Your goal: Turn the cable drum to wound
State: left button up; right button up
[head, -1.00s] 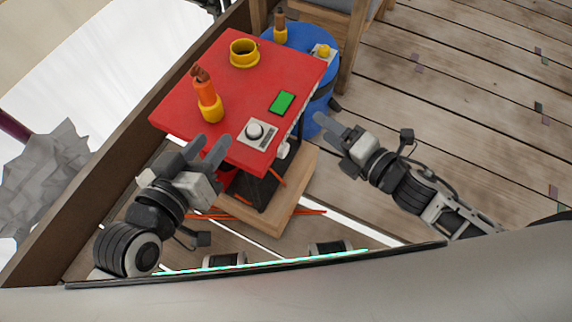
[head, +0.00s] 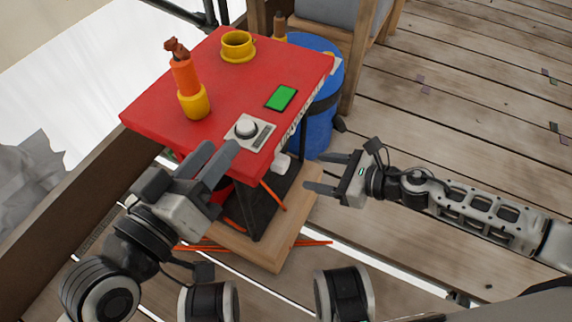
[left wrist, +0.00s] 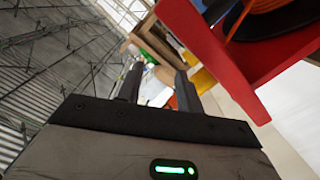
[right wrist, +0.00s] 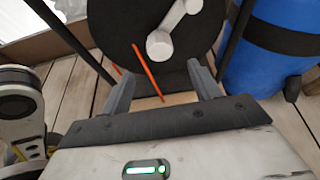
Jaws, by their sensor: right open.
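The cable drum (right wrist: 145,30) is a black disc with a pale grey crank (right wrist: 168,35), under the red table. In the head view the crank (head: 281,163) sticks out below the table's right edge, and the tabletop hides much of the dark drum (head: 262,205). My right gripper (head: 316,173) is open and empty, right of the drum, its fingers pointing toward it. In the right wrist view its fingers (right wrist: 157,82) are apart, below the crank and not touching it. My left gripper (head: 213,158) is open and empty by the table's front edge.
The red table (head: 160,112) carries a grey knob on a plate (head: 247,131), a green panel (head: 281,97), an orange-and-yellow bottle-like piece (head: 190,85) and a yellow cup (head: 238,45). A blue barrel (head: 318,125) stands close behind the crank. Orange rods lie near the wooden base (head: 285,240).

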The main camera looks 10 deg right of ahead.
aim_at(286, 166)
jog(key=b+x, duration=0.1)
jog(key=x, duration=0.7)
jog(key=shift+w+a, duration=0.1)
pick_arm(q)
jog(key=shift+w+a+r+m+t+h+b, duration=0.2)
jog(key=shift+w+r+m+t, duration=0.3)
jog(key=shift+r, duration=0.2)
jog(key=shift+w+a+r+m+t+h+b, duration=0.1)
jog(key=shift+w+a+r+m+t+h, duration=0.1)
jog(key=shift+w+r+m+t, duration=0.4)
pick_arm(e)
jog(key=shift+w+a+f, duration=0.3)
jog(key=shift+w+a, duration=0.05)
jog(key=shift+a, duration=0.15)
pick_arm(q)
jog(key=shift+s+r, duration=0.1)
jog(key=shift+s, duration=0.1)
pick_arm(e)
grip_shut()
